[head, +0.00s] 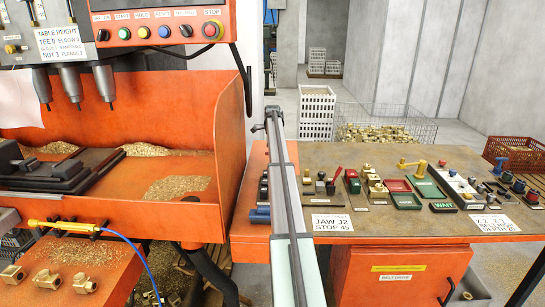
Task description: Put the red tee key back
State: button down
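A small red-handled tool (336,175) stands among dark fittings on the brown bench, right of the middle in the head view. It may be the red tee key, but it is too small for me to be sure of its shape. I cannot make out an empty holder for a tee key. My gripper does not show clearly in this view. No fingers are visible, so I cannot see whether anything is held.
A long pale bar (291,200) crosses the middle, hiding part of the bench (420,228). An orange drilling machine (200,100) stands left.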

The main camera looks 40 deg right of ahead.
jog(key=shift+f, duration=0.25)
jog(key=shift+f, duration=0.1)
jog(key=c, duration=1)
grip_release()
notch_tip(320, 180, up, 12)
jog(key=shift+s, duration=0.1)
